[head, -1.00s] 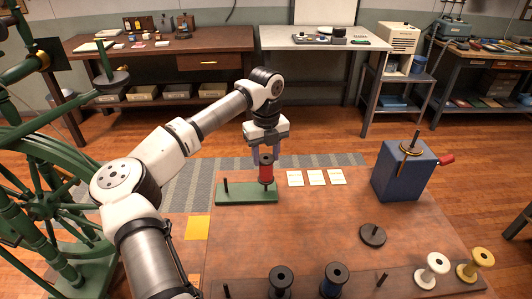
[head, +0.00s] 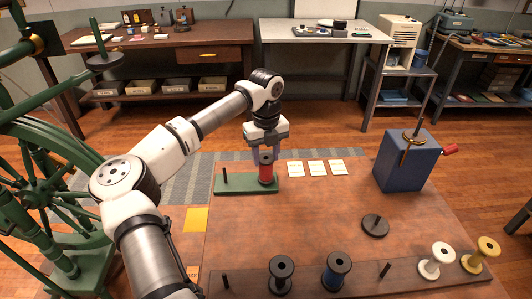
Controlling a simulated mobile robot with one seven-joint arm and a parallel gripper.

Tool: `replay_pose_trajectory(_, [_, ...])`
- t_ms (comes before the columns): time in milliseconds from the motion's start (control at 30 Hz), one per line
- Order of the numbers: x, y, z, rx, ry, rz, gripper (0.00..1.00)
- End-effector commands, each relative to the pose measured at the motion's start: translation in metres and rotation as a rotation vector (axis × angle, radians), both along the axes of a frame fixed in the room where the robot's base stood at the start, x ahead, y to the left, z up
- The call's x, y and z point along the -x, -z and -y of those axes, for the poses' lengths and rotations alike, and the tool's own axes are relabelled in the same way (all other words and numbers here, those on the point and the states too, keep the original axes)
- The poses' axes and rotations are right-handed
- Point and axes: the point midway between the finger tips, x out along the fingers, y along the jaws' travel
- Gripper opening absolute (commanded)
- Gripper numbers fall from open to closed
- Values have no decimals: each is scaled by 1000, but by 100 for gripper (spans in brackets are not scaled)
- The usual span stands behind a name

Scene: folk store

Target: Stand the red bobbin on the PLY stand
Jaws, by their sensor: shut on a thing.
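The red bobbin (head: 266,173) is upright at the right end of a low green stand (head: 240,187) on the table. A bare dark peg (head: 225,177) rises from the stand's left end. No right peg shows; the bobbin covers that spot. I cannot read a PLY label on the stand. My gripper (head: 267,158) points down from above and is shut on the bobbin's upper part. The bobbin's lower end appears at the stand's top, but I cannot tell whether it rests there.
Several white cards (head: 317,168) lie right of the stand. A blue box (head: 404,160) with a red handle stands further right. A dark round base (head: 375,225) sits mid-table. A front rack (head: 310,283) holds dark, blue, white and yellow bobbins. A green wheel (head: 45,190) stands left.

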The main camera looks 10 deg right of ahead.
Motion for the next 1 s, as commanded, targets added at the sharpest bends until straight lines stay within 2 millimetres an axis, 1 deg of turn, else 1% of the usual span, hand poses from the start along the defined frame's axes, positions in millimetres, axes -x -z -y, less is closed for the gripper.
replay_pose_trajectory(67, [0,3,0,0,0,0,26])
replay_pose_trajectory(333, [0,3,0,0,0,0,26])
replay_pose_trajectory(367, [0,3,0,0,0,0,46])
replay_pose_trajectory(500, [0,3,0,0,0,0,64])
replay_pose_trajectory(533, [0,3,0,0,0,0,68])
replay_pose_trajectory(833, [0,2,0,0,0,0,68])
replay_pose_trajectory(933, [-1,-6,0,0,-1,2,68])
replay_pose_trajectory(1000, [-1,-17,0,0,-1,5,68])
